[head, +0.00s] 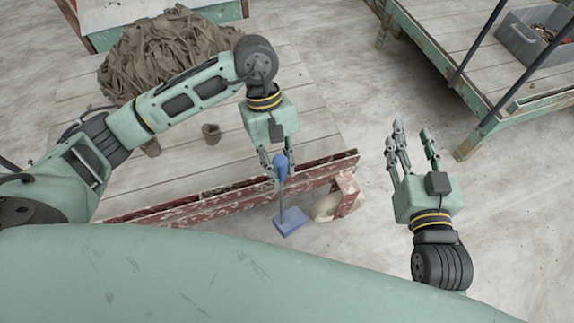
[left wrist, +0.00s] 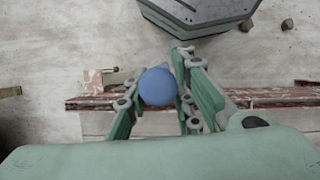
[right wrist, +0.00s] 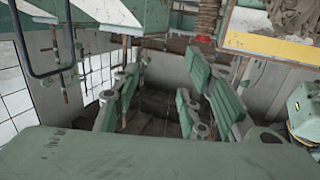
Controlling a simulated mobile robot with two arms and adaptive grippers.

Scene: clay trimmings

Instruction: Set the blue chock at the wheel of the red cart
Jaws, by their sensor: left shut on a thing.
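The blue chock (head: 289,221) has a wedge-shaped foot, a thin upright rod and a round knob on top. My left gripper (head: 279,172) is shut on the knob, which shows between its fingers in the left wrist view (left wrist: 158,86). The red cart (head: 230,192) has a plank deck and a worn red side. Its pale wheel (head: 325,208) shows under a red bracket at the cart's near right corner. The chock's foot is left of the wheel, with a small gap in the picture. I cannot tell whether it touches the floor. My right gripper (head: 415,145) is open and empty.
A green-framed cart (head: 440,45) with a grey crate (head: 519,41) stands at upper right. Bare floor lies between the carts.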

